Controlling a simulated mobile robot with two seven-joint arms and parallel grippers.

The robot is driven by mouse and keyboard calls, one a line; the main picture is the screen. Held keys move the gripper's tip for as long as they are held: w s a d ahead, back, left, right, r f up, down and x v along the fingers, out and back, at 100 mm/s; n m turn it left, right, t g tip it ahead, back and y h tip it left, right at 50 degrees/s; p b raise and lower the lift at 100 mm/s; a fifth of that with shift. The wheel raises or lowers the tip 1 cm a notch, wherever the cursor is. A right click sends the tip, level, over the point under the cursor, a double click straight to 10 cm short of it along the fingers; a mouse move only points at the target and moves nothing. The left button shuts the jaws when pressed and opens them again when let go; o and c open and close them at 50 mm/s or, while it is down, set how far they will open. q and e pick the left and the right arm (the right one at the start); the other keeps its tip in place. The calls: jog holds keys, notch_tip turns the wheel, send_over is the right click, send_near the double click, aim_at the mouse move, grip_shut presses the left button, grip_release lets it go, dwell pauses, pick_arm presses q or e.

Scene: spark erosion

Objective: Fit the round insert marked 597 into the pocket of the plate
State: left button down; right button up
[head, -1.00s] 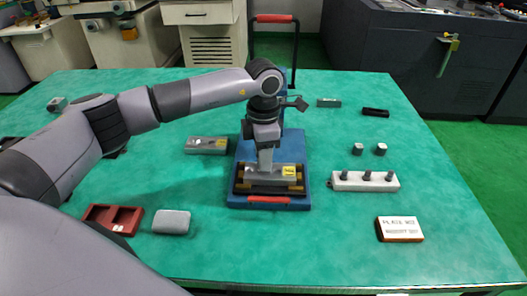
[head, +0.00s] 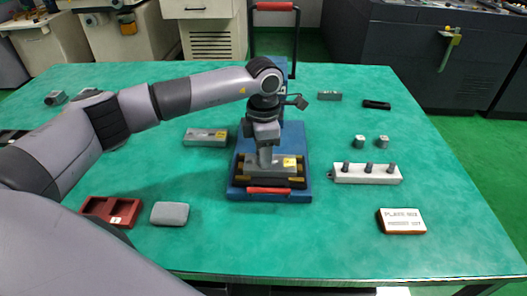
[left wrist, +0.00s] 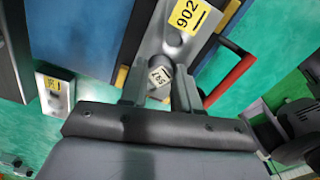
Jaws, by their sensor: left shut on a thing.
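The plate (head: 288,170) is a grey metal block with a yellow label, seated in a dark holder with brass corners on a blue board. Its label reads 902 in the left wrist view (left wrist: 207,22). My left gripper (head: 265,164) points down onto the plate's left-middle part. In the left wrist view the gripper (left wrist: 160,92) is shut on the round insert (left wrist: 159,77), whose pale top label seems to read 597. The insert is at the plate; the fingers hide its lower edge, so I cannot tell how deep it sits. My right gripper is not in view.
Another grey labelled block (head: 205,137) lies left of the blue board (head: 234,180). A red tray (head: 110,211) and a grey pad (head: 170,213) lie at front left. A white pin holder (head: 366,175), two small grey pieces and a lettered sign (head: 401,222) stand right. Front middle is clear.

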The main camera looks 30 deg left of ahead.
pick_arm(q)
jog(key=c, duration=0.7)
grip_release()
jog(key=shift+c, duration=0.2)
